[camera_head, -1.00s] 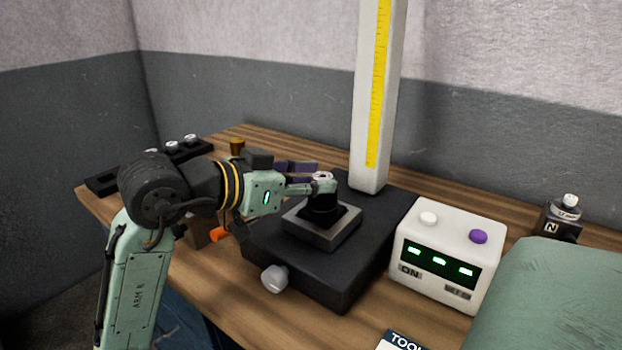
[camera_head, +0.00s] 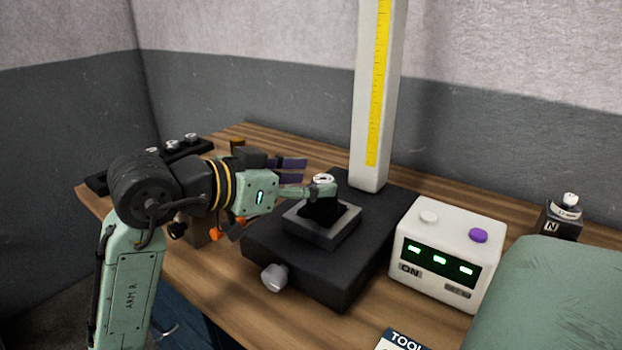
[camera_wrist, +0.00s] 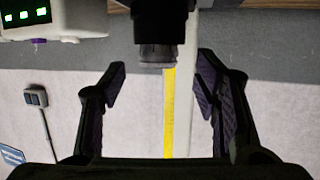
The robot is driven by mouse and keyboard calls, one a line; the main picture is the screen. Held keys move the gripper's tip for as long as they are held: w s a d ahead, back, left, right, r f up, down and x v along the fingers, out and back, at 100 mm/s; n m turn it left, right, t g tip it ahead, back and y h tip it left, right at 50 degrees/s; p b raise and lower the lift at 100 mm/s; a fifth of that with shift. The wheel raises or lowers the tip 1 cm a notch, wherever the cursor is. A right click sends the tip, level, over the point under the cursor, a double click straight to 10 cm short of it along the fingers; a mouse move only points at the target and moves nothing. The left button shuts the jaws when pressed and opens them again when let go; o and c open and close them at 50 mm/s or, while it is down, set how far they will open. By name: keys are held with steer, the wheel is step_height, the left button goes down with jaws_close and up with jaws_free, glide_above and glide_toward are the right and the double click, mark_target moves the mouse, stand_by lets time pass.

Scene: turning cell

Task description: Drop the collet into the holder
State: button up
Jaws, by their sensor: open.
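The black holder (camera_head: 322,207) stands upright in the square grey block on the dark base. A pale ring, which looks like the collet (camera_head: 323,178), sits at the holder's top; how deep it sits I cannot tell. In the wrist view, which looks upside down, the holder (camera_wrist: 160,22) comes in from the top edge with the grey collet (camera_wrist: 158,55) at its end. My gripper (camera_head: 307,176) is open beside the holder's top, at its left. In the wrist view my gripper's fingers (camera_wrist: 160,82) are spread wide with nothing between their tips; the collet lies beyond them.
A white column with a yellow scale (camera_head: 379,85) rises just behind the holder. A white control box (camera_head: 447,255) stands at the right, with a small black block (camera_head: 560,221) behind it. A black tray (camera_head: 100,184) with several pale-topped pieces lies at the back left.

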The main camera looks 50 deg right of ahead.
steer(key=v, duration=1.1)
